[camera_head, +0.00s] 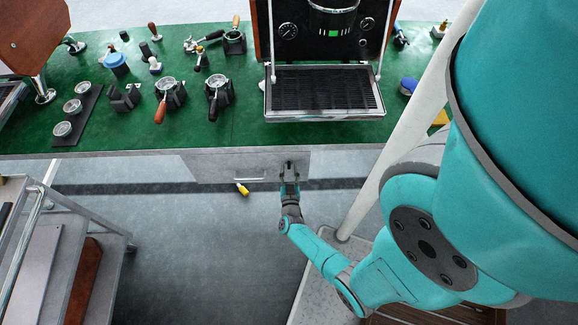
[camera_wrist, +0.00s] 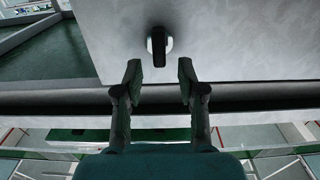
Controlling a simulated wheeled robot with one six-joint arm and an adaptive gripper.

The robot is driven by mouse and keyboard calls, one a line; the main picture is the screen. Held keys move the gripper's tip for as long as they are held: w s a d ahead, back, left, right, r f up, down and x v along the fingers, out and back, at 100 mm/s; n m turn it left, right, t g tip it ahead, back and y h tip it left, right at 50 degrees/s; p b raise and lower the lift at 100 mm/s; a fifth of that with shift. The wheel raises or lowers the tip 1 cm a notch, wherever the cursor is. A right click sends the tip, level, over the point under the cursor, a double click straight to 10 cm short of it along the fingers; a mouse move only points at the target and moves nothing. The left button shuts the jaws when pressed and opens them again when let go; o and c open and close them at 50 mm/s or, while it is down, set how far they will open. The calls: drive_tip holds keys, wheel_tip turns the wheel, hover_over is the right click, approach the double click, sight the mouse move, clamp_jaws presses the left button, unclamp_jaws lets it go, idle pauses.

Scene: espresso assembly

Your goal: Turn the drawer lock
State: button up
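The drawer lock (camera_wrist: 159,45) is a dark knob with a pale metal rim on the grey drawer front (camera_wrist: 230,42) in the wrist view. My gripper (camera_wrist: 159,72) is open, with one dark finger on each side below the lock. The fingertips look apart from the lock, and nothing shows between them. In the head view my gripper (camera_head: 289,172) is at the right part of the drawer front (camera_head: 215,166), under the green counter. The lock cannot be told apart from the gripper there.
A drawer handle (camera_head: 236,178) and a yellow-tipped object (camera_head: 243,190) are left of my gripper. The green counter (camera_head: 200,133) above holds portafilters, tools and the espresso machine (camera_head: 325,92). A metal cart (camera_head: 60,235) stands at left. Floor between is clear.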

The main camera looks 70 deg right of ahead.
sight(289, 165)
drive_tip(key=shift+x, duration=1.1)
clamp_jaws()
